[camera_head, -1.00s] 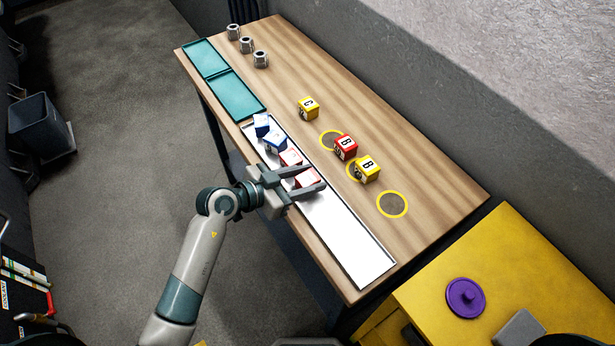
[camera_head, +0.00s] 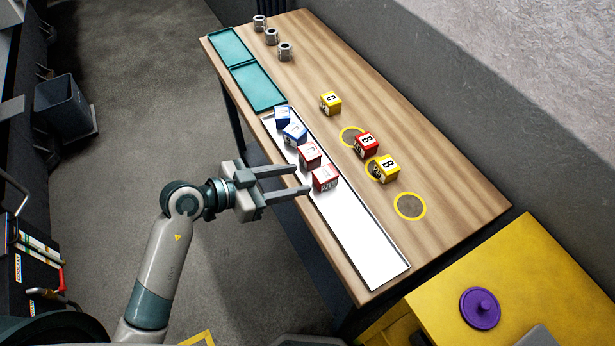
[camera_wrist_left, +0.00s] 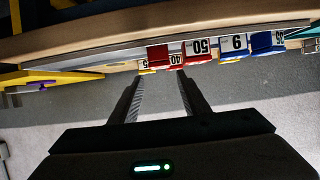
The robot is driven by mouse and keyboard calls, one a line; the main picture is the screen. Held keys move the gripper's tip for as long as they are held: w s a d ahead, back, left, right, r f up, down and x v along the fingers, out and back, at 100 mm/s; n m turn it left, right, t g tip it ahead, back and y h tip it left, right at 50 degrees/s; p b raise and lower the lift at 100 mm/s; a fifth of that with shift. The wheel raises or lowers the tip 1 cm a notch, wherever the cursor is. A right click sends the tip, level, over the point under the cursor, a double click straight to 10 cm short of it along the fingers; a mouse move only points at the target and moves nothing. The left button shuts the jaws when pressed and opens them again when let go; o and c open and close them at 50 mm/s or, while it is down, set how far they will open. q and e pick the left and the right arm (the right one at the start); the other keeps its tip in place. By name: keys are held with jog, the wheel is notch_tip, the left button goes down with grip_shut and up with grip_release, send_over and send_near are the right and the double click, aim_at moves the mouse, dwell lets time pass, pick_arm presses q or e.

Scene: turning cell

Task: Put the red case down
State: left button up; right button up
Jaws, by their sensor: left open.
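A red case with a white top (camera_head: 325,178) sits in the long white tray (camera_head: 365,243), at the near end of a row of cases. Behind it in the tray are another red case (camera_head: 309,155) and two blue cases (camera_head: 294,133). My left gripper (camera_head: 302,180) is open and empty, its fingertips just left of the nearest red case at the tray's edge. In the left wrist view the open fingers (camera_wrist_left: 159,76) point at that red case (camera_wrist_left: 158,55), with a gap between. My right gripper does not show.
On the table stand a red B cube (camera_head: 366,144), a yellow B cube (camera_head: 387,168) and a yellow C cube (camera_head: 330,103), near yellow rings (camera_head: 410,206). Teal trays (camera_head: 258,86) and metal parts (camera_head: 285,51) are at the far end. A yellow cabinet (camera_head: 520,265) stands right.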

pick_arm(q)
jog(key=shift+v, duration=1.05)
